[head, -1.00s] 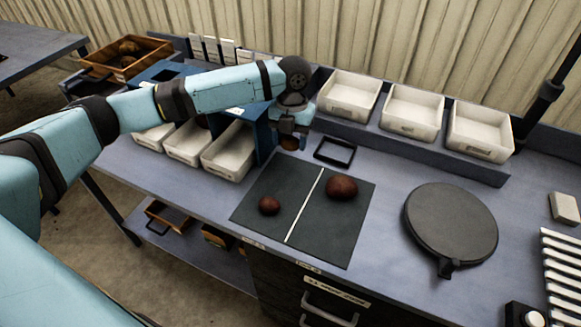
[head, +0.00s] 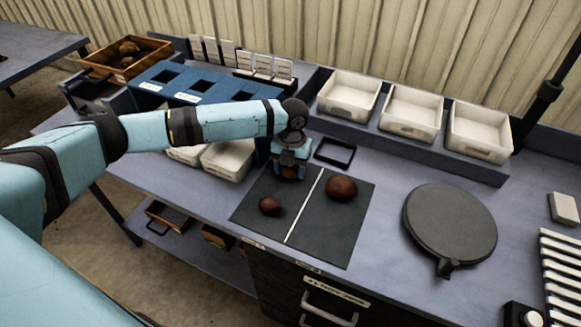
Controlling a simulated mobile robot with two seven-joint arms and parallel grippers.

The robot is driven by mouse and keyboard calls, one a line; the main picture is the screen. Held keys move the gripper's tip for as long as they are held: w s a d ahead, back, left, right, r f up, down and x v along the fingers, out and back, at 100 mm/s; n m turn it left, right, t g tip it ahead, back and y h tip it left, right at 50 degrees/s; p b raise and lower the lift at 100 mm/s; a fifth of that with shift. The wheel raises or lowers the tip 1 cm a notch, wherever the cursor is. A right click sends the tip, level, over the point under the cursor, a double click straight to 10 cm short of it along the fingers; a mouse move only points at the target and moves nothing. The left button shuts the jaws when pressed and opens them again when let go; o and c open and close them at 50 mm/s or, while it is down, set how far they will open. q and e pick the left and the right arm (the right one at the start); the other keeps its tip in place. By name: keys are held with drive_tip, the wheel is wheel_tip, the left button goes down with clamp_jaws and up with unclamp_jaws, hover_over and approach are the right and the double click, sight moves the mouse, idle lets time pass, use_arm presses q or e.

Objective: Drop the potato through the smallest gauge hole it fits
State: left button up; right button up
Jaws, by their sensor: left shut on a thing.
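My left gripper (head: 290,168) points down over the back left of the dark mat (head: 328,242). It is shut on a brown potato (head: 288,173), mostly hidden by the fingers. A small red-brown potato (head: 270,206) lies on the mat's left half, in front of the gripper. A larger one (head: 341,188) lies on the right half. The blue gauge stand (head: 222,92) is left of the gripper, with three square holes in its top. White bins (head: 228,160) stand under it, partly hidden by my left arm. My right gripper is out of view.
A black rectangular frame (head: 335,152) lies just right of the gripper. Three white bins (head: 411,111) stand on the back ledge. A round dark plate (head: 450,225) is at right. A wooden crate (head: 127,60) holds potatoes at back left. White cards stand behind the gauge.

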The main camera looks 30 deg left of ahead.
use_arm(q)
drive_tip(key=shift+f, duration=0.15)
drive_tip(key=o, duration=0.9)
drive_tip(key=r, duration=0.4)
drive_tip(key=w+r, duration=0.1)
drive_tip(key=r, duration=0.7)
drive_tip(key=shift+w+a+r+b, duration=0.15)
drive_tip(key=shift+w+b, duration=0.05)
drive_tip(key=shift+b, duration=0.15)
drive_tip(key=shift+o, duration=0.3)
drive_tip(key=shift+w, duration=0.1)
